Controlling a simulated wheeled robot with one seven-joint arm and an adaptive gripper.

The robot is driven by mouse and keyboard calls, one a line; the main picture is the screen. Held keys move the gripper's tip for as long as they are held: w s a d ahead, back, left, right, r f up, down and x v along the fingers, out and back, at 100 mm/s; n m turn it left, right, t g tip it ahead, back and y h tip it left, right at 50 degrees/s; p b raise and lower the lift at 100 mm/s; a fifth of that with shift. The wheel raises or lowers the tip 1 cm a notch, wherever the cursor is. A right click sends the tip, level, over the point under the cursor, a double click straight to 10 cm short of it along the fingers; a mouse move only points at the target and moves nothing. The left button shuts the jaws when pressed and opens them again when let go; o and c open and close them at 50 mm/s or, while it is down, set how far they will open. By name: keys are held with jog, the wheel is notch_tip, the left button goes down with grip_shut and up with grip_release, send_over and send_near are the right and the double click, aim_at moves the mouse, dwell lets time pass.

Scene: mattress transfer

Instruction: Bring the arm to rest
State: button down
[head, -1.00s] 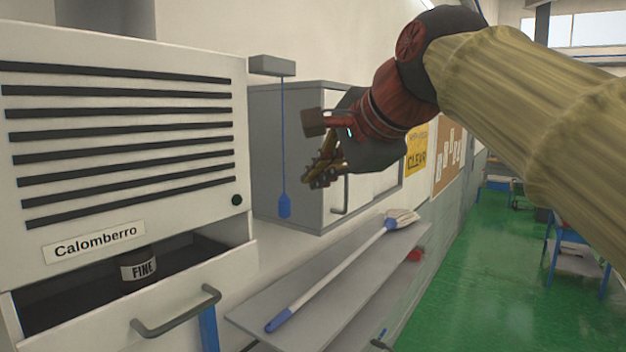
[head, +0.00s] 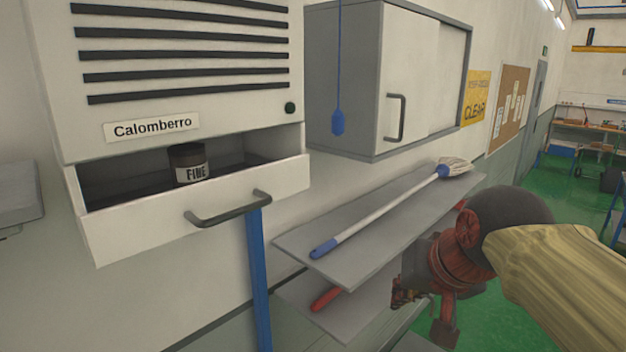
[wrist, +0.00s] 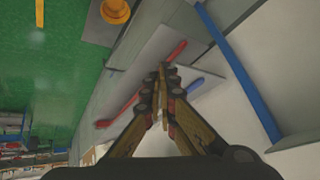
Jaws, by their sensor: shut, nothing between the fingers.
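My arm (head: 560,265) reaches in from the right in the head view, bent at a dark round joint. My gripper (head: 405,292) hangs low beside the shelf ends, partly hidden behind my red wrist. In the wrist view my gripper (wrist: 164,75) has its fingertips together, with nothing between them. Behind the fingers in that view are the shelves and a red handle (wrist: 145,88).
A white unit marked Calomberro has an open drawer (head: 210,215) holding a jar marked FINE (head: 188,163). A grey cabinet (head: 390,80) hangs on the wall. A mop (head: 390,205) lies on the upper shelf (head: 300,240). Green floor (head: 570,190) lies open at the right.

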jog(key=s+d+f+b, duration=0.1)
jog(key=s+f+b, duration=0.4)
jog(key=f, duration=0.7)
jog(key=s+d+f+n+g+b, duration=0.1)
jog(key=s+f+b, duration=0.4)
jog(key=f, duration=0.7)
jog(key=s+d+f+n+h+b, duration=0.1)
jog(key=s+d+f+b, duration=0.1)
jog(key=s+f+b, duration=0.3)
notch_tip(320, 180, down, 8)
jog(key=b, duration=0.3)
jog(key=shift+g+b, duration=0.35)
jog(key=shift+g, duration=0.05)
jog(key=c, duration=2.6)
grip_release()
jog(key=shift+s+r, duration=0.1)
jog(key=shift+r, duration=0.05)
